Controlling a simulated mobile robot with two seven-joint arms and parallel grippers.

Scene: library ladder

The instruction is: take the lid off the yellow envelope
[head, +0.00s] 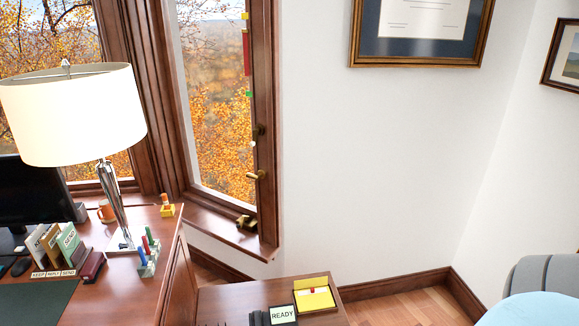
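A flat yellow piece (314,300), which looks like the yellow envelope, lies in a dark-rimmed tray (335,306) on the low wooden surface at the bottom centre. A small red and white detail shows at its top edge. I cannot make out a separate lid on it. Neither of my grippers is in the head view.
A card reading READY (283,314) stands just left of the tray. The desk (150,250) at left holds a lamp (72,115), a monitor (35,205), an orange mug (106,210) and card stands. A light-blue round top (535,310) is at lower right.

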